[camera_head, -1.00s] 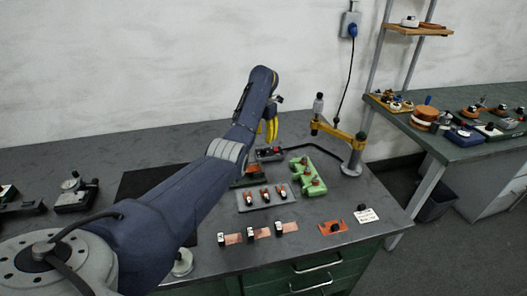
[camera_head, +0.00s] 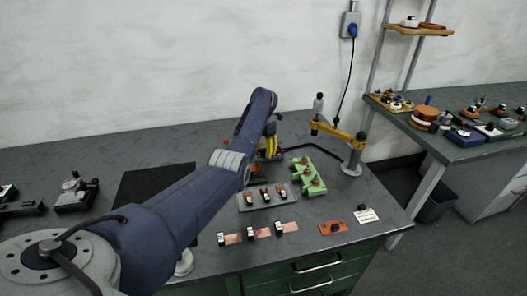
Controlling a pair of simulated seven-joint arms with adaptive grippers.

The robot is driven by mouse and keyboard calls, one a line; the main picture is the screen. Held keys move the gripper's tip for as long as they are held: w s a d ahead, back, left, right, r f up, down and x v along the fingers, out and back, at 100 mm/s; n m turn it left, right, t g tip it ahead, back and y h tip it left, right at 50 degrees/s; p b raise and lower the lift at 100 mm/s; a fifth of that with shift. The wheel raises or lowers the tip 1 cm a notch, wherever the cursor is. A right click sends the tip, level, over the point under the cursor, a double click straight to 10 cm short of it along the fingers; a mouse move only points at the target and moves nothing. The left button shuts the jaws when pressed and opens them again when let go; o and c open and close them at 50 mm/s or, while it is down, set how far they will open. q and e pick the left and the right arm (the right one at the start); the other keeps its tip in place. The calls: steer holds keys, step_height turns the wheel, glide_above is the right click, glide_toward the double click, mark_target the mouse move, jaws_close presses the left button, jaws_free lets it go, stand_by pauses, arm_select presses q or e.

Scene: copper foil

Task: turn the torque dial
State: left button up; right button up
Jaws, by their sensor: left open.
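My left arm reaches from the lower left across the bench. Its gripper (camera_head: 268,147), with yellow fingers, points down and is open at the back middle of the bench. The fingers are at or just above a small dark device there, which they and the arm mostly hide. I cannot tell whether they touch it. I cannot make out a marked torque dial. An upright driver (camera_head: 318,103) stands on a yellow jointed arm (camera_head: 338,133) to the right of the gripper. My right gripper is not in view.
A green fixture (camera_head: 308,176) stands right of the gripper. A black mat (camera_head: 140,186) lies left, partly under my arm. The back left bench is clear.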

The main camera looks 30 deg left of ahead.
arm_select(q)
steer(key=shift+c, duration=0.3)
jaws_close()
steer(key=shift+n, duration=0.3)
steer(key=n, duration=0.4)
steer(key=shift+d+n, duration=0.1)
steer(key=shift+n, duration=0.2)
steer(key=n, duration=0.6)
steer(key=shift+n, duration=0.5)
steer(key=shift+o, duration=0.3)
jaws_free()
steer(key=shift+r, duration=0.1)
